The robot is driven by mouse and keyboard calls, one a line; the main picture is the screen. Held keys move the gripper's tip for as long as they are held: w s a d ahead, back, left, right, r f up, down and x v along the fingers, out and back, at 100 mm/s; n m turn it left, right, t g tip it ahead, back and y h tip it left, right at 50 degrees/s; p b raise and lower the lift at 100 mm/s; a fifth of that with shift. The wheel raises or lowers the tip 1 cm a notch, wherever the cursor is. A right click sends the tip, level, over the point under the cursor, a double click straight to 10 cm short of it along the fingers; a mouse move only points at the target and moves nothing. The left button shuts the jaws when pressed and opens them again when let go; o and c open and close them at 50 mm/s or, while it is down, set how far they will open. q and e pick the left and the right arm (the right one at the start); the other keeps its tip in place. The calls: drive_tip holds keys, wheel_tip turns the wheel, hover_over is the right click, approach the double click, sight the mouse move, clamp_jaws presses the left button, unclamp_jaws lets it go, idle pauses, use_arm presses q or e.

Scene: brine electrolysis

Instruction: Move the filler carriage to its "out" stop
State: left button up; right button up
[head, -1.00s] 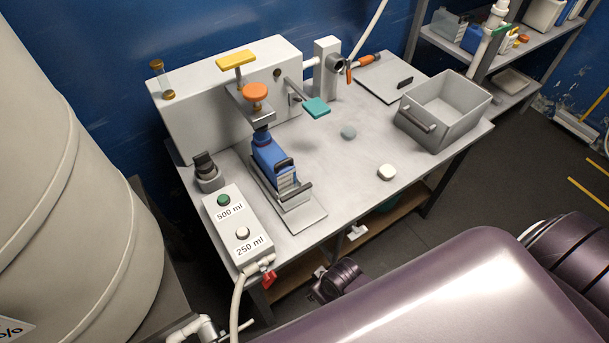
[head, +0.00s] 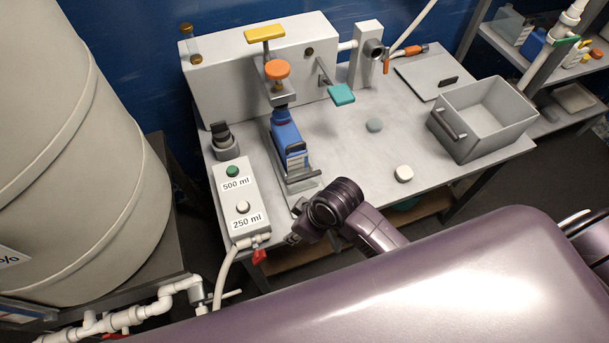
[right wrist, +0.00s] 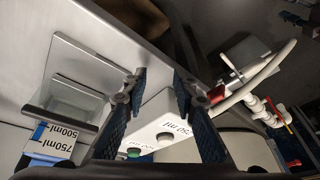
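The filler carriage (head: 303,184) is a small grey tray with a front handle on a plate on the bench. A blue bottle (head: 288,143) stands in it below the orange-knobbed filler head (head: 277,70). In the right wrist view the carriage (right wrist: 75,98) is at the left, with the bottle's volume label (right wrist: 52,145) beside it. My right gripper (right wrist: 158,88) is open and empty, its fingers apart. In the head view my right gripper (head: 297,230) is at the bench's front edge, just in front of the carriage, partly hidden by its wrist. My left gripper is not in view.
A button box (head: 240,205) marked 500 ml and 250 ml stands left of the carriage, with a hose and red tap at its front. A grey bin (head: 487,120) stands at the right of the bench. A large pale tank (head: 70,150) fills the left.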

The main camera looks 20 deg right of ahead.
drive_tip(key=w+a+r+n, duration=0.2)
drive_tip(key=n, duration=0.1)
drive_tip(key=shift+w+a+r+g, duration=0.1)
drive_tip(key=shift+w+a+g, duration=0.1)
drive_tip(key=shift+w+g, duration=0.2)
drive_tip(key=w+r+n+g, duration=0.1)
drive_tip(key=w+r+n, duration=0.2)
drive_tip(key=n, duration=0.1)
wheel_tip(320, 180, up, 4)
drive_tip(key=n+g+h, duration=0.1)
drive_tip(key=n+h, duration=0.2)
drive_tip(key=n, duration=0.1)
hover_over(304, 176)
drive_tip(key=shift+f, duration=0.1)
wheel_tip(304, 176, down, 8)
drive_tip(key=shift+r+p, duration=0.2)
drive_tip(key=shift+p, duration=0.65)
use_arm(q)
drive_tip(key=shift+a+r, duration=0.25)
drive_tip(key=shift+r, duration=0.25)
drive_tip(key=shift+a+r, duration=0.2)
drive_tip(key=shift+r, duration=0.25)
use_arm(e)
clamp_jaws()
